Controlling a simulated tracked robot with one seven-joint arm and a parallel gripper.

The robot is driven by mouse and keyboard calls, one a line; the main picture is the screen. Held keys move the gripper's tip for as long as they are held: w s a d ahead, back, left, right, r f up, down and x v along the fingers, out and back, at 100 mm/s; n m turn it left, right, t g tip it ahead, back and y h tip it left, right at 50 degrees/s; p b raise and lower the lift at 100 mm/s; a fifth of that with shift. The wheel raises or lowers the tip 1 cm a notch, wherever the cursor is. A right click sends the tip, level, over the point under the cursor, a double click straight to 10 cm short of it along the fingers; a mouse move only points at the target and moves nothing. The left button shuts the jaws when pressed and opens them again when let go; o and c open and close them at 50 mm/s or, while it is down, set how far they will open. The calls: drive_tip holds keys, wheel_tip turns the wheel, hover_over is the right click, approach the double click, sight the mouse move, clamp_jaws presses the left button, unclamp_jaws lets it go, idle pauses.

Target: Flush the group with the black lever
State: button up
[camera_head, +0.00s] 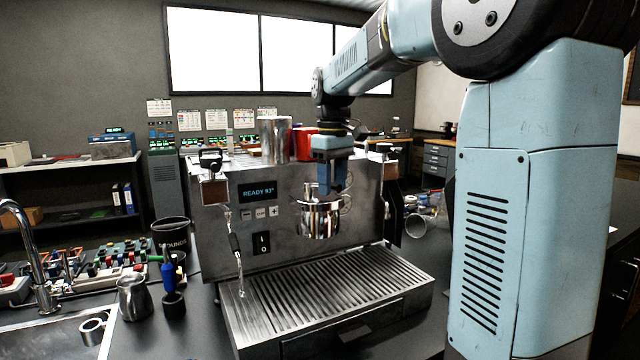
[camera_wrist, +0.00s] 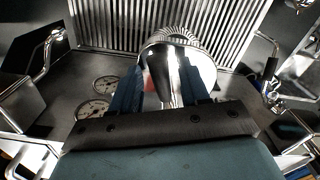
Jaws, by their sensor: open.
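The espresso machine (camera_head: 215,225) stands in the middle of the head view, with its display reading READY 93°. Its chrome group (camera_head: 318,220) sticks out from the front above the drip tray (camera_head: 330,300). In the wrist view the shiny group (camera_wrist: 205,68) lies ahead of the fingers. My gripper (camera_head: 331,190) points down right at the top of the group, open. In the wrist view its two blue fingers (camera_wrist: 160,92) stand apart with a shiny metal part between them. I cannot make out the black lever; my fingers may hide it. Contact is unclear.
A metal cup (camera_head: 275,140) and a red cup (camera_head: 305,146) stand on top of the machine. A steam wand (camera_head: 236,250) hangs at its left. A milk pitcher (camera_head: 133,298) and a grounds bin (camera_head: 171,238) stand to the left, near a sink tap (camera_head: 35,255).

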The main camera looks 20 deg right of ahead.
drive_tip(key=shift+c, duration=1)
drive_tip(key=shift+s+a+m, duration=0.2)
drive_tip(key=shift+a+m, duration=0.3)
drive_tip(key=shift+m, duration=0.25)
drive_tip(key=shift+s+a+m, duration=0.2)
drive_tip(key=shift+a+m, duration=0.25)
drive_tip(key=shift+m, duration=0.3)
drive_tip(key=shift+s+a+m, duration=0.1)
drive_tip(key=shift+a+m, duration=0.65)
drive_tip(key=shift+m, duration=0.35)
drive_tip(key=shift+s+a+m, duration=0.1)
drive_tip(key=shift+a+m, duration=0.6)
drive_tip(key=shift+m, duration=0.4)
drive_tip(key=shift+w+d+n, duration=0.1)
drive_tip(key=shift+d+n, duration=1.15)
drive_tip(key=shift+n, duration=0.55)
drive_tip(key=shift+w+d+n, duration=0.25)
drive_tip(key=shift+d+n, duration=0.35)
drive_tip(key=shift+n, duration=0.35)
drive_tip(key=shift+w+d+n, duration=0.2)
drive_tip(key=shift+d+n, duration=0.4)
drive_tip(key=shift+n, duration=0.35)
